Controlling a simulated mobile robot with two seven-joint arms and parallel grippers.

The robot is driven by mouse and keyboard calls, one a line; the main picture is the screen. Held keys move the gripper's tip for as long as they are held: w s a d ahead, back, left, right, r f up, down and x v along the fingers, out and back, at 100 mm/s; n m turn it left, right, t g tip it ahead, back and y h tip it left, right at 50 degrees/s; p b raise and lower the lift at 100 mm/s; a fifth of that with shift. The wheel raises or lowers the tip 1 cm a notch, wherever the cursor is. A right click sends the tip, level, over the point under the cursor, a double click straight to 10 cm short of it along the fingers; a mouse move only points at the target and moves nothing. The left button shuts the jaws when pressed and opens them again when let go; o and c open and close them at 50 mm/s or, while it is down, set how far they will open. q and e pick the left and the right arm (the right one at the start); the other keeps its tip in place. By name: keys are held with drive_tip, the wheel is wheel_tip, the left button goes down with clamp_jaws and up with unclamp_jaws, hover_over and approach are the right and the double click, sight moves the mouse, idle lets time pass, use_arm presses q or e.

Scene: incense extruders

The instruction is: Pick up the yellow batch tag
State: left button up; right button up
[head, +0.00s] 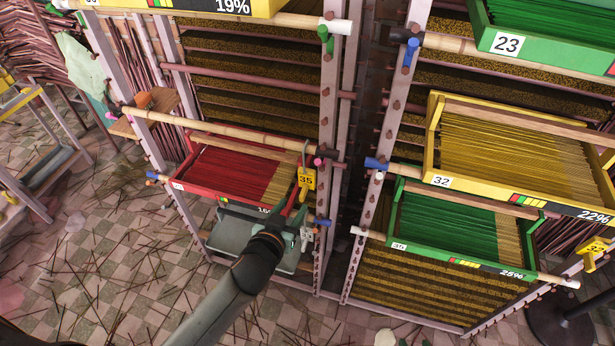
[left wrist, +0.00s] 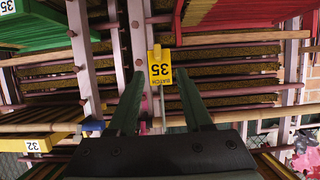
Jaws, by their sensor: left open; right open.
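A yellow batch tag (head: 307,178) marked 35 hangs at the right end of the red tray, by a bamboo pole. In the left wrist view the tag (left wrist: 161,66) reads "BATCH 35" and appears between the two fingertips. My left gripper (head: 297,212) is open, just below the tag in the head view. Its fingers (left wrist: 159,80) stand on either side of the tag in the left wrist view. I cannot tell whether they touch it. A second yellow tag (head: 594,249) hangs at the far right. My right gripper is not in view.
The red tray (head: 225,197) of sticks sits in the left rack. A green tray (head: 460,258) and a yellow tray (head: 470,185) stand in the right rack. Rack posts and bamboo poles (head: 215,131) surround the tag. Sticks litter the tiled floor.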

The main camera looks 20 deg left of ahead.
sight(301, 196)
use_arm(q)
drive_tip(key=b+x, duration=0.2)
drive_tip(key=x, duration=0.1)
drive_tip(key=b+x, duration=0.2)
drive_tip(key=x, duration=0.1)
drive_tip(key=shift+d+f, duration=0.1)
drive_tip(key=shift+f, duration=0.35)
drive_tip(key=shift+w+f+b, duration=0.15)
drive_tip(key=shift+w+b, duration=0.35)
drive_tip(key=shift+w, duration=0.1)
clamp_jaws()
